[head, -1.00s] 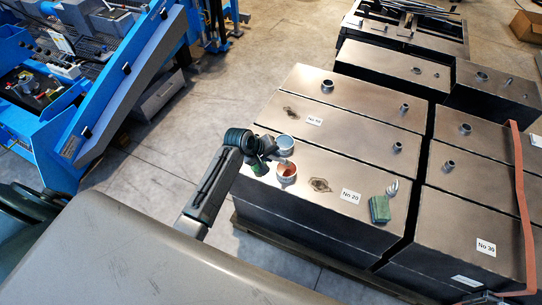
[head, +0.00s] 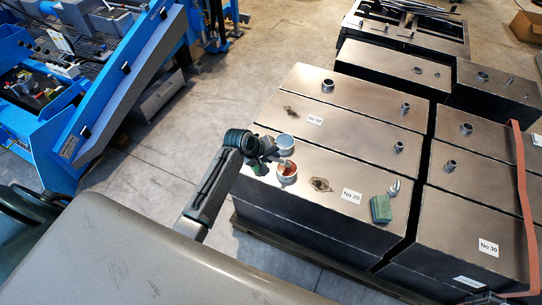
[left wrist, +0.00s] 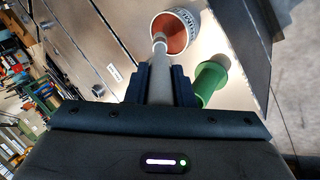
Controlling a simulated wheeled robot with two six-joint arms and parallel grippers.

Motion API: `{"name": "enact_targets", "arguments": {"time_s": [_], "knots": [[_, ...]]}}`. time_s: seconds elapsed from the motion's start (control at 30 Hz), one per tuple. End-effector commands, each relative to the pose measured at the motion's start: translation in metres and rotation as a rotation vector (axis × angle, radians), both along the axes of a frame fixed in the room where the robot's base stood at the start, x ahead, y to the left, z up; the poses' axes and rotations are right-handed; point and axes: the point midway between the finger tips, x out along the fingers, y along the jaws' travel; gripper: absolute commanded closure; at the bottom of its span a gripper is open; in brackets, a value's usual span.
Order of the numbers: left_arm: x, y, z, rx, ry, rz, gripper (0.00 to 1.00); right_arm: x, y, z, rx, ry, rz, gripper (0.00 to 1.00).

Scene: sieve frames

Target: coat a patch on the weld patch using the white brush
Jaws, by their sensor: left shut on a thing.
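My left gripper (head: 270,153) is shut on the pale-handled brush (left wrist: 159,72), seen best in the left wrist view. The brush's far end is over or inside the open mouth of a white can with red-orange paint (head: 287,175); the can also shows in the left wrist view (left wrist: 190,20). The bristles are not clearly visible. The can stands on the steel box labelled No 20. A dark, rough weld patch (head: 320,185) lies on the same box top, right of the can, apart from the brush. My right gripper is not in view.
A second can with a blue-grey top (head: 286,140) stands behind the paint can. A green cylinder (left wrist: 209,83) is close beside my gripper. A green block (head: 381,209) sits farther right. Pipe stubs (head: 398,147) rise from neighbouring boxes. The box top around the weld patch is clear.

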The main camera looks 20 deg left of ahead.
Motion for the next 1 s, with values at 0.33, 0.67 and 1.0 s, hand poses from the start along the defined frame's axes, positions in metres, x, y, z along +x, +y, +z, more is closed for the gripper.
{"name": "enact_targets", "arguments": {"time_s": [0.33,0.67,1.0], "knots": [[0.000,0.000,-0.004,-0.001,-0.001,0.000,1.00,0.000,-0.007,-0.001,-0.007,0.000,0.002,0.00],[0.000,0.000,-0.008,0.000,0.000,0.000,1.00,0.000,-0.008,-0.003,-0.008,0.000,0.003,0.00],[0.000,0.000,-0.013,-0.001,0.001,-0.001,1.00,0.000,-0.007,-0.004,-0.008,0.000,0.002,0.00]]}}
